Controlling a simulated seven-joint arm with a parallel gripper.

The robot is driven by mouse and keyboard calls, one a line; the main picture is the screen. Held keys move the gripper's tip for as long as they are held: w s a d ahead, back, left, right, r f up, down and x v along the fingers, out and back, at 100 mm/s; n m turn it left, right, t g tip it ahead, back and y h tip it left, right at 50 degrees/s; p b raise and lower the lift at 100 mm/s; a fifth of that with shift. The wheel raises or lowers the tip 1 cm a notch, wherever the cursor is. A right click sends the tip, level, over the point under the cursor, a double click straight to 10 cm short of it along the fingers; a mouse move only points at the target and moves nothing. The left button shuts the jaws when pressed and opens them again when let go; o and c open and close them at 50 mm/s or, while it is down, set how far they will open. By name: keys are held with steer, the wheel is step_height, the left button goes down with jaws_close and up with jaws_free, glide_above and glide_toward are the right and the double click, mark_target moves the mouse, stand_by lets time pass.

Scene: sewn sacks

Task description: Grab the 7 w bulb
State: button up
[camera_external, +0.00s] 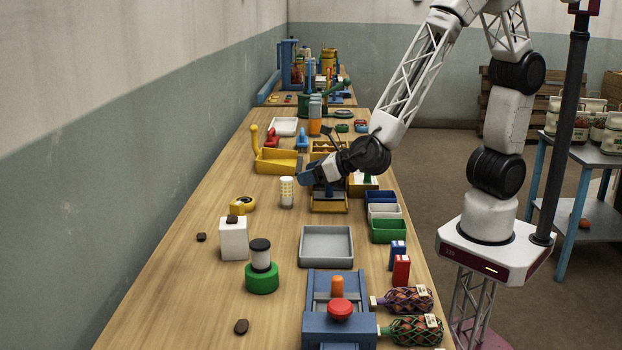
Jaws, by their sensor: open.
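A white upright cylinder with rows of yellow spots (287,192) stands on the wooden table, left of my gripper. It looks like an LED bulb, but I cannot read a wattage on it. My gripper (303,181) is open, low over the table and just right of the bulb's upper part. Its fingers are small and dark here, and I see nothing held between them. I cannot tell whether they touch the bulb.
A yellow bin (275,166) stands behind the bulb, and a blue and yellow fixture (329,201) is to its right. A yellow tape-like item (242,204) lies to the left. A grey tray (326,246) is nearer the camera. Bare table lies left of the bulb.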

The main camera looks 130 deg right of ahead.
mark_target(286, 178)
steer(key=shift+x, duration=1.1)
steer(key=shift+d, duration=0.1)
steer(key=shift+x, duration=2.6)
steer(key=c, duration=1)
steer(key=shift+c, duration=0.2)
steer(key=shift+r, duration=4.95)
